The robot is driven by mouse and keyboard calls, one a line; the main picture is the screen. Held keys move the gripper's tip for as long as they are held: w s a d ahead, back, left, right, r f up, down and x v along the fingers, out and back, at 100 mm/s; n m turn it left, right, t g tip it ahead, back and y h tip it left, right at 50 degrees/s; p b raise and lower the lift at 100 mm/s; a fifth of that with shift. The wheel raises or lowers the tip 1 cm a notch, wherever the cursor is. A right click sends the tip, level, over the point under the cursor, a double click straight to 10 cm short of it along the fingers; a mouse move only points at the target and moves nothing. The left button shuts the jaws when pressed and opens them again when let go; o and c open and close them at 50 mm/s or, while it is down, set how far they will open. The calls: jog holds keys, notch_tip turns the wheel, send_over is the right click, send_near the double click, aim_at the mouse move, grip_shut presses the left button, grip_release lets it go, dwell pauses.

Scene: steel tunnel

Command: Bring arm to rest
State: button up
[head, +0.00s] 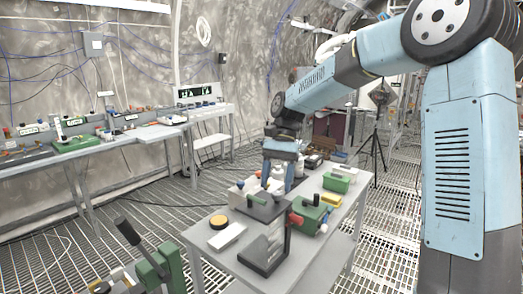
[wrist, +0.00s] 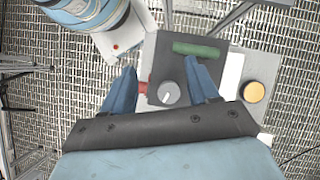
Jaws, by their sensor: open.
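My gripper (wrist: 163,82) shows its two blue fingers spread apart in the wrist view, with nothing held between them. Below and between the fingers is a dark grey device with a round grey knob (wrist: 168,93) and a green bar (wrist: 197,49). In the head view my arm reaches out from the right over the small table, bent down at the wrist. There my gripper (head: 281,160) hangs over the tabletop behind a black stand (head: 265,235), and its fingertips are partly hidden by items in front.
The grey table (head: 341,215) carries several items close together, including a green box (head: 340,180), a yellow-topped round item (head: 218,222) and a white block (head: 227,237). A long workbench (head: 85,150) runs along the left wall. A tripod (head: 376,130) stands behind. Grated floor lies open between the benches.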

jog(key=s+d+r+n+t, duration=0.1)
jog(key=s+d+r+t, duration=0.1)
jog(key=s+d, duration=0.4)
jog(key=s+d+r+n+t+h, duration=0.1)
jog(key=s+d+r+t, duration=0.1)
jog(key=s+d+t, duration=0.3)
jog(key=s+d+r+n+t+h, duration=0.1)
jog(key=s+d+r+n+t, duration=0.1)
jog(key=s+d, duration=0.6)
jog(key=s+r+t, duration=0.1)
jog(key=s+t, duration=0.1)
jog(key=s, duration=0.2)
